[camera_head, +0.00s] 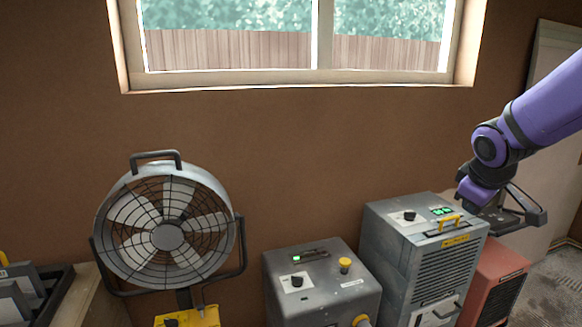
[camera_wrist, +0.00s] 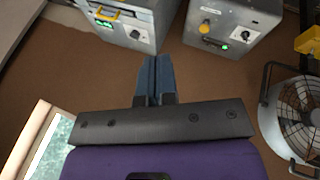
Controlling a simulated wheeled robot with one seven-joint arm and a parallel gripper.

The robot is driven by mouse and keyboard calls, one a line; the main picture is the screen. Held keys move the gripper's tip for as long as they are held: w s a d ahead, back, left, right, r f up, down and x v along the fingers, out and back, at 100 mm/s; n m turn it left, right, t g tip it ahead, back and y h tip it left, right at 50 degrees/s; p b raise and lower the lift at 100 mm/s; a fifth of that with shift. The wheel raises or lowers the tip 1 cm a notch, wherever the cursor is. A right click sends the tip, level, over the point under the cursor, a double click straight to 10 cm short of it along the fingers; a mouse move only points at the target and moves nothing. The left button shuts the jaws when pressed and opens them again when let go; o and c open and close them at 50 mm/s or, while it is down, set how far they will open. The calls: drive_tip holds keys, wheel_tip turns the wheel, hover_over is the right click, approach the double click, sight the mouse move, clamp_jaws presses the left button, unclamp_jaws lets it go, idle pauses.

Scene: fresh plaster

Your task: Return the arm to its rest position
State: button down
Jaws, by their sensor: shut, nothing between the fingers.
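My gripper (camera_wrist: 155,78) shows in the wrist view, with its two blue fingers together and nothing between them. A dark palm plate crosses behind the fingers, above my purple wrist. In the head view my purple arm comes in from the right edge and bends down at the elbow-like joint. Its lower end is in front of or above the tall grey unit (camera_head: 425,255) and the red unit (camera_head: 500,285). I cannot make out the fingertips there. The fingers appear clear of everything in the wrist view.
A low grey control box (camera_head: 322,285) stands left of the tall unit. A round caged fan (camera_head: 167,237) stands farther left, with a yellow box (camera_head: 188,317) below it. Dark trays (camera_head: 30,295) are at the far left. A window (camera_head: 290,75) is in the brown wall, which has bare space below it.

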drive_tip(key=s+a+r+m+y, duration=0.1)
drive_tip(key=s+a+r+m, duration=0.1)
drive_tip(key=s, duration=0.5)
drive_tip(key=s+a+r+m, duration=0.2)
drive_tip(key=s+r, duration=0.1)
drive_tip(key=s, duration=0.4)
drive_tip(key=s+a+r+m+y, duration=0.1)
drive_tip(key=s+a+r+m, duration=0.1)
drive_tip(key=s, duration=0.6)
drive_tip(key=shift+a+r+y, duration=0.3)
drive_tip(key=shift+a+r, duration=0.1)
drive_tip(key=shift+a, duration=0.15)
